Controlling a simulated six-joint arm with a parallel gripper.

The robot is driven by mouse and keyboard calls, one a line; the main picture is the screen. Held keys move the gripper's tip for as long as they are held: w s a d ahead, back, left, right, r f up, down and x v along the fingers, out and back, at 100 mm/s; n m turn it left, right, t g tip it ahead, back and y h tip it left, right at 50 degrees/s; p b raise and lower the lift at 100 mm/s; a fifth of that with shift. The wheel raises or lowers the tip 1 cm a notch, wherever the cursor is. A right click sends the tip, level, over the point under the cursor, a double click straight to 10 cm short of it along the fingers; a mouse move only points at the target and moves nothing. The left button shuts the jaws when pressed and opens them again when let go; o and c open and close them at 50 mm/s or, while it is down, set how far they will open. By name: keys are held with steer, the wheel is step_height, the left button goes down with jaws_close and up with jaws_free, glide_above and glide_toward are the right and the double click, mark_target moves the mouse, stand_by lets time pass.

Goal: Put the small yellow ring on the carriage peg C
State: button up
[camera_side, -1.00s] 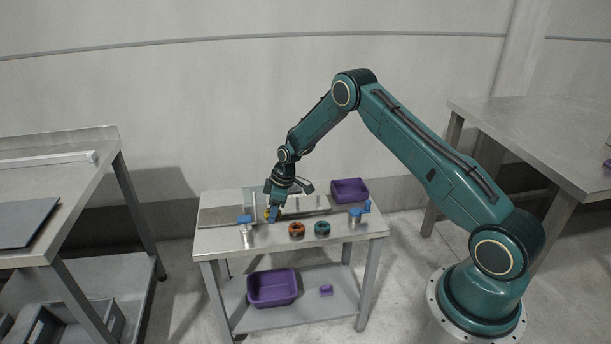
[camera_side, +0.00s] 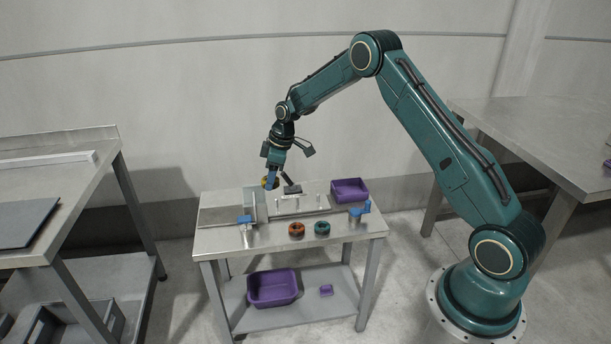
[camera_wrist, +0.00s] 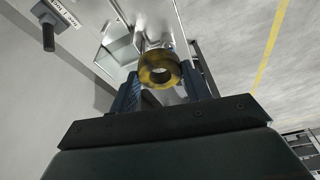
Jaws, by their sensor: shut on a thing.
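The small yellow ring (camera_wrist: 158,68) is held between the blue fingertips of my gripper (camera_wrist: 160,85) in the wrist view, with its hole facing the camera. In the side view my gripper (camera_side: 271,180) is above the left half of the table, and the yellow ring (camera_side: 265,183) shows as a small patch at its fingers. Thin upright pegs (camera_side: 297,203) stand on the carriage behind the orange and teal rings. The ring is above the pegs and apart from them. I cannot read which peg is C.
An orange ring (camera_side: 296,229) and a teal ring (camera_side: 321,228) lie on the table front. A purple bin (camera_side: 349,190) stands at the back right. Blue-topped metal fixtures stand at left (camera_side: 246,228) and right (camera_side: 358,214). A grey upright plate (camera_side: 255,204) stands below my gripper.

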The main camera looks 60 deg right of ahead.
stand_by(0.4)
steer(key=shift+d+f, duration=0.25)
steer(key=shift+d, duration=0.3)
steer(key=s+d+f+m, duration=0.1)
steer(key=d+f+m, duration=0.1)
steer(key=d, duration=0.4)
steer(key=s+d+f+m+h, duration=0.1)
steer(key=d+f+m, duration=0.1)
steer(key=d, duration=0.5)
steer(key=s+d+f+m, duration=0.1)
steer(key=d+f+m, duration=0.1)
steer(key=d+f, duration=0.2)
steer(key=shift+s+d+f+t+h, duration=0.15)
steer(key=shift+s+d, duration=0.05)
steer(key=shift+d, duration=0.4)
steer(key=shift+s+d+f+t+h, duration=0.15)
steer(key=shift+d, duration=0.45)
steer(key=shift+f, duration=0.15)
steer(key=shift+f, duration=2.5)
steer(key=shift+f, duration=1.75)
steer(key=o, duration=1.4)
